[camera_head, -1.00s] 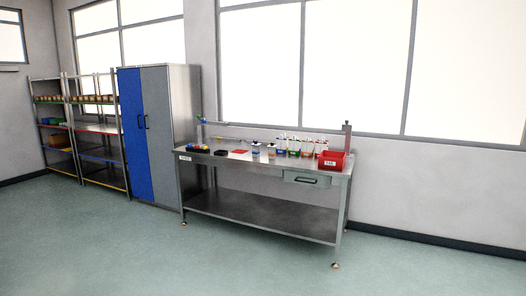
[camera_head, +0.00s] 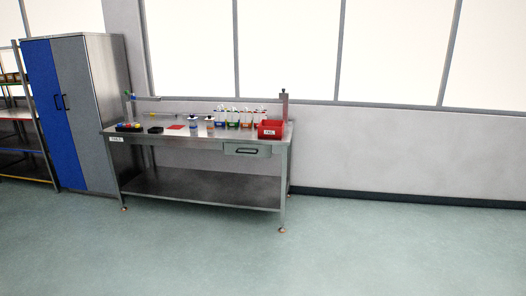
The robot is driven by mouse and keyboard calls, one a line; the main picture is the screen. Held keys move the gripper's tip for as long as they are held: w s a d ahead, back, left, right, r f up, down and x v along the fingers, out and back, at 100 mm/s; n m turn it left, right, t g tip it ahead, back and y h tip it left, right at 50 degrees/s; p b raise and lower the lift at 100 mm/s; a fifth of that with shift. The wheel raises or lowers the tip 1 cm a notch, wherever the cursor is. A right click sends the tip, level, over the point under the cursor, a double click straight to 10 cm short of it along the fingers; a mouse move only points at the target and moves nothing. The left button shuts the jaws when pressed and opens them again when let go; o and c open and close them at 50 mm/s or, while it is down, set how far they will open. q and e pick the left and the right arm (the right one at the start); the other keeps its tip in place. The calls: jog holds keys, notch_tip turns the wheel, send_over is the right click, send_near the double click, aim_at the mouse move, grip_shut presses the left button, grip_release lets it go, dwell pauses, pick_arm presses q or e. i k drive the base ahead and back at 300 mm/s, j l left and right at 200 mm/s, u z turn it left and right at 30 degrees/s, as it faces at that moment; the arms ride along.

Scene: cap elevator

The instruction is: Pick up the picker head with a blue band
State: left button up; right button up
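A metal workbench (camera_head: 205,200) stands against the wall, left of the picture's middle and across the floor from me. On its top at the left lies a black holder with small coloured pieces (camera_head: 129,127). I cannot tell at this size whether a picker head with a blue band is among them. Several clear containers with coloured labels (camera_head: 233,119) stand towards the back right of the top. Neither of my grippers is in view.
A red bin (camera_head: 270,130) sits at the bench's right end, above a drawer (camera_head: 247,149). A blue and grey cabinet (camera_head: 80,112) and a shelf rack (camera_head: 24,135) stand to the left. The green floor (camera_head: 380,245) in front and to the right is clear.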

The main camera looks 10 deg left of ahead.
aim_at(193, 123)
jog(key=i+j+u, duration=0.35)
jog(key=i, duration=0.15)
jog(key=i+j+u, duration=0.2)
jog(key=i+u, duration=0.15)
jog(key=i, duration=0.2)
jog(key=i+u, duration=0.35)
jog(key=i, duration=0.8)
jog(key=i+j+z, duration=0.1)
jog(key=i, duration=0.5)
jog(key=i+z, duration=0.1)
jog(key=i, duration=0.5)
jog(key=i+j, duration=0.2)
jog(key=i, duration=0.4)
jog(key=i+j+z, duration=0.2)
jog(key=i+z, duration=0.15)
jog(key=i, duration=0.2)
jog(key=i+j+z, duration=0.4)
jog(key=i+l, duration=0.1)
